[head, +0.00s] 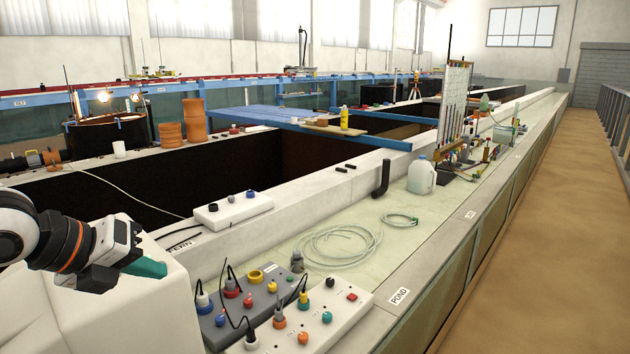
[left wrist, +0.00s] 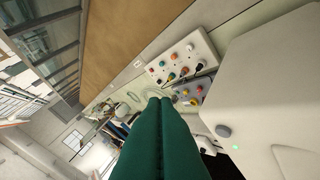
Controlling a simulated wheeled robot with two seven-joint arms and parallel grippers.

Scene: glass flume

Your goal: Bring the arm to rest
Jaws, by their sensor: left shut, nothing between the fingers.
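My left gripper (head: 150,267) shows at the lower left of the head view, with green fingers shut and nothing between them. It is in the air to the left of the grey and white socket boxes, apart from them. In the left wrist view its green fingers (left wrist: 160,125) lie together along the middle, and their tips overlap the area by the boxes in the picture. My right gripper is in neither view.
A white socket box (head: 315,315) and a grey one (head: 250,300) with coloured plugs stand on the ledge. Behind them lie a coiled clear hose (head: 340,243), a white box (head: 234,210) and a jug (head: 421,177). Dark open tanks (head: 300,165) lie beyond. The right walkway (head: 560,190) is clear.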

